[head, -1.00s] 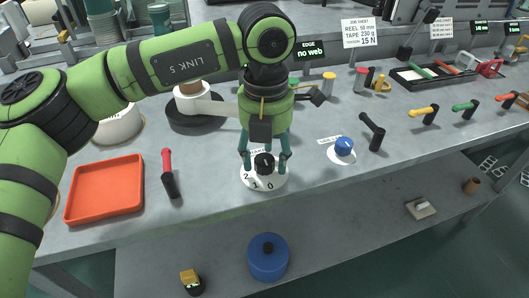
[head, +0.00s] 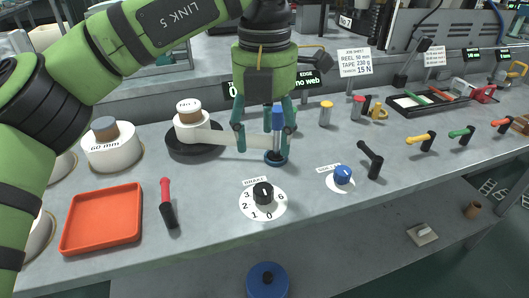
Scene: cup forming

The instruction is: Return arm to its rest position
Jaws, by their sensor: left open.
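My left arm comes in from the left, and its green gripper (head: 262,142) is open with its fingers pointing down. It hangs above the grey bench, beyond the brake dial, and holds nothing. The brake dial (head: 264,193) is a black knob on a white numbered disc, and the gripper is clear of it. A blue-topped silver post (head: 277,134) on a dark round base shows close to the right finger. I cannot tell whether the post stands between the fingers or behind them. My right gripper is not in view.
A red tray (head: 103,218) and a red-and-black handle tool (head: 167,204) lie at the left front. A white roll (head: 193,122) sits behind. A blue knob (head: 343,174) and a black lever (head: 371,160) stand to the right. The bench front is clear around the dial.

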